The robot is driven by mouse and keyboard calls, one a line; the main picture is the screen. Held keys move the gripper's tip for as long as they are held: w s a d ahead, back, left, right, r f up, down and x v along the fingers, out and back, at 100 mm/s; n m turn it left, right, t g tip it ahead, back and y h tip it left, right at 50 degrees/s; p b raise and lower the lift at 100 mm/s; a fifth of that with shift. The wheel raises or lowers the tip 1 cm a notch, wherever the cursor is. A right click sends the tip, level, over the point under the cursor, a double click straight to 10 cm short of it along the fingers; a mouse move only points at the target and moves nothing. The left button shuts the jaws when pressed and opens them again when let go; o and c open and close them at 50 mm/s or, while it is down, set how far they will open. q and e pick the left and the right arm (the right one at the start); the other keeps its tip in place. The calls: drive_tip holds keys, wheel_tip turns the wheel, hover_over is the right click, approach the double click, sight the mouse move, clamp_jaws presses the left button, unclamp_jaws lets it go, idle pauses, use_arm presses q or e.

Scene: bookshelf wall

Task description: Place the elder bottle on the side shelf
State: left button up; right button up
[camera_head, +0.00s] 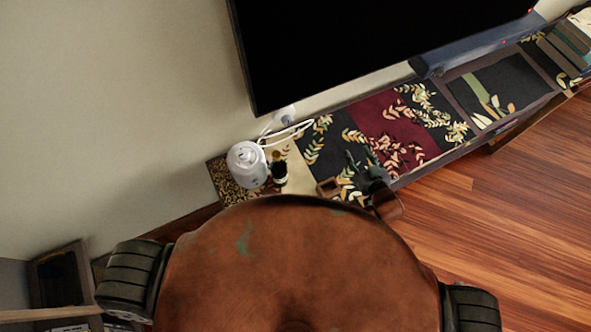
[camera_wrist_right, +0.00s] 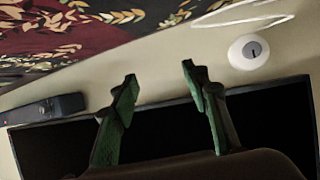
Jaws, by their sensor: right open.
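A small dark bottle with a pale label (camera_head: 279,174), perhaps the elder bottle, stands on the patterned cabinet top beside a white round appliance. I cannot read its label. My right gripper (camera_head: 359,165) is above the cabinet top, to the right of the bottle and apart from it. In the right wrist view its two green-padded fingers (camera_wrist_right: 158,86) are spread with nothing between them. The bottle does not show in that view. A dark wooden shelf unit (camera_head: 88,272), perhaps the side shelf, stands at the lower left, partly hidden by my body. My left gripper is not in view.
The white appliance (camera_head: 247,164) stands close left of the bottle, with a white cable behind it. A large black screen (camera_head: 370,45) and dark soundbar (camera_head: 470,50) are behind. Wooden floor (camera_head: 500,210) is clear at right.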

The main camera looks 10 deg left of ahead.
drive_tip(key=w+a+r+n+y, duration=0.1)
drive_tip(key=a+r+n+y, duration=0.1)
drive_tip(key=a, duration=0.3)
drive_tip(key=w+a+r+n+y, duration=0.1)
drive_tip(key=a+r+y, duration=0.15)
drive_tip(key=a, duration=0.25)
drive_tip(key=n+g+y, duration=0.8)
drive_tip(key=y, duration=0.1)
approach(281, 160)
drive_tip(key=w+x, duration=0.1)
drive_tip(key=x, duration=0.3)
drive_tip(key=shift+s+a+r+n+g, duration=0.1)
drive_tip(key=shift+s+a+n+g, duration=0.2)
drive_tip(key=a, duration=0.2)
drive_tip(key=w+a, duration=0.1)
drive_tip(key=a, duration=0.4)
drive_tip(key=shift+w+p, duration=0.25)
drive_tip(key=shift+p, duration=0.15)
drive_tip(key=shift+d, duration=0.1)
drive_tip(key=shift+c, duration=0.6)
clamp_jaws()
